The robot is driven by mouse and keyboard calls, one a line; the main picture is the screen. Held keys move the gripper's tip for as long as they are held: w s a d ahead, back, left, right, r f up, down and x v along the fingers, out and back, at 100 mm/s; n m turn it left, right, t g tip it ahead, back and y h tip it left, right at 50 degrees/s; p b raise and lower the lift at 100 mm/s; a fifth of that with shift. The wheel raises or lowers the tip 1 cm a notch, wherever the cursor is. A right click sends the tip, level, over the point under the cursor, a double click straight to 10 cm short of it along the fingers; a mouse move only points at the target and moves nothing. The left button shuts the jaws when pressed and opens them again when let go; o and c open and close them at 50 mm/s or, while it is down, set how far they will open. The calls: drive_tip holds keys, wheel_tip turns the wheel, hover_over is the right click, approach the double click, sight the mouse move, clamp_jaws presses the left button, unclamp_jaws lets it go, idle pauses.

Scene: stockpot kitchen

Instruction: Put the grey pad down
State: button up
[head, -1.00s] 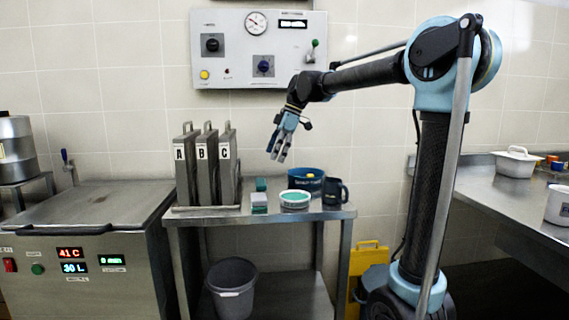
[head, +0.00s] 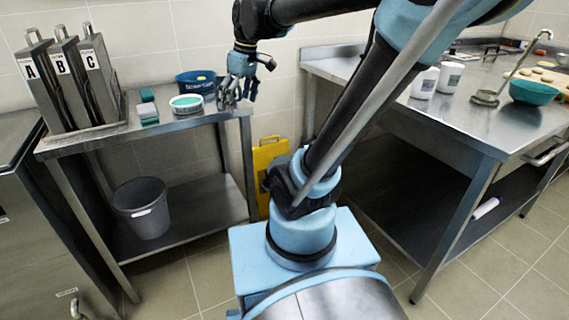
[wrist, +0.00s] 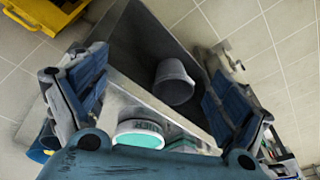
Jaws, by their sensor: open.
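A small grey pad (head: 148,112) lies on the steel side table (head: 185,128), in front of a teal pad (head: 147,95). My gripper (head: 233,102) is open at the table's right end, to the right of the grey pad and apart from it. In the wrist view my gripper's spread fingers (wrist: 158,78) have nothing between them. A white tub with teal contents (head: 186,103) stands between the grey pad and my gripper; it also shows in the wrist view (wrist: 140,134). The dark mug is largely hidden behind my gripper.
A blue bowl (head: 196,82) stands behind the tub. Upright plates marked A, B and C (head: 75,80) stand at the table's left. A grey bucket (head: 143,208) is on the lower shelf. A large worktable (head: 460,118) stands at right.

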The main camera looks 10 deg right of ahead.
drive_tip(key=s+d+f+m+h, duration=0.1)
drive_tip(key=s+d+f+m, duration=0.3)
drive_tip(key=f, duration=0.4)
drive_tip(key=s+d+f+m+t+h, duration=0.1)
drive_tip(key=s+d+f+m, duration=0.4)
drive_tip(key=s+d+f, duration=0.2)
drive_tip(key=shift+s+d+f, duration=0.3)
drive_tip(key=shift+s+f, duration=0.5)
drive_tip(key=shift+s, duration=0.2)
drive_tip(key=shift+w, duration=0.1)
drive_tip(key=shift+w+f, duration=0.2)
drive_tip(key=shift+w, duration=0.15)
